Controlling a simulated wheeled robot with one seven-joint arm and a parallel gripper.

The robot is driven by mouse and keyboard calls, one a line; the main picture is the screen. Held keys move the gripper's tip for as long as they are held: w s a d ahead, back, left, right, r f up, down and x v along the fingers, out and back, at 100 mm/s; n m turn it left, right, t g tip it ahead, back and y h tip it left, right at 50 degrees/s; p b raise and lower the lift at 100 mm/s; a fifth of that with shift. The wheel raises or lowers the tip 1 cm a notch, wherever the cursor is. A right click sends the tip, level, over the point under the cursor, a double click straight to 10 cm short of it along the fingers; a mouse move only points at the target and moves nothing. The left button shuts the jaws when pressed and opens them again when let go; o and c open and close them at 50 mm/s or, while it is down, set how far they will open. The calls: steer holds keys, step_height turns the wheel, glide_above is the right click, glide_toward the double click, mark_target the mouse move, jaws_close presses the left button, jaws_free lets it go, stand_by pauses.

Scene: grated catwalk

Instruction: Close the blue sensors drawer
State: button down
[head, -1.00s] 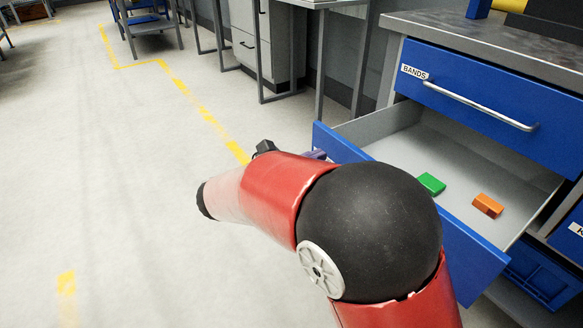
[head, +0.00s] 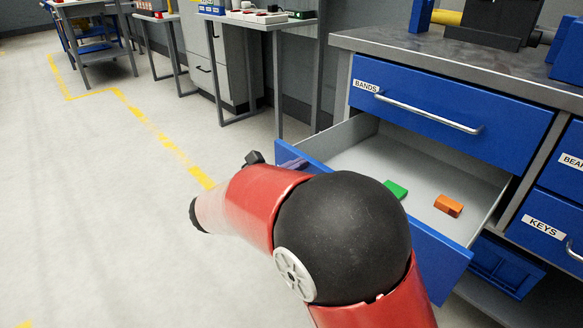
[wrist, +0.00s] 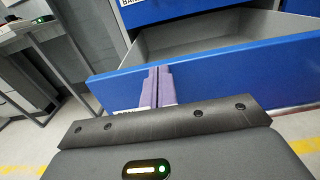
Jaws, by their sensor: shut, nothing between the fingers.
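A blue drawer (head: 440,258) stands open under the drawer labelled BANDS (head: 450,105). Its grey interior holds a green block (head: 396,190) and an orange block (head: 448,206). My arm hides much of its front in the head view. In the wrist view the open drawer's front (wrist: 230,75) spans the picture, with its label mostly covered, so I cannot read it. My gripper (wrist: 157,72) is shut and empty, its fingertips at the drawer front's outer face near the top edge. I cannot tell whether they touch it.
Closed drawers labelled KEYS (head: 545,228) and BEA... (head: 572,162) are at the right. The grey worktop (head: 470,58) carries dark and blue equipment. A table with small items (head: 258,18) stands at the back. The floor at the left is clear.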

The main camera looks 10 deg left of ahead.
steer(key=p+x, duration=0.3)
steer(key=x, duration=2.5)
steer(key=shift+w+d, duration=0.2)
steer(key=shift+d, duration=0.05)
steer(key=shift+d+r, duration=0.1)
steer(key=shift+r, duration=0.2)
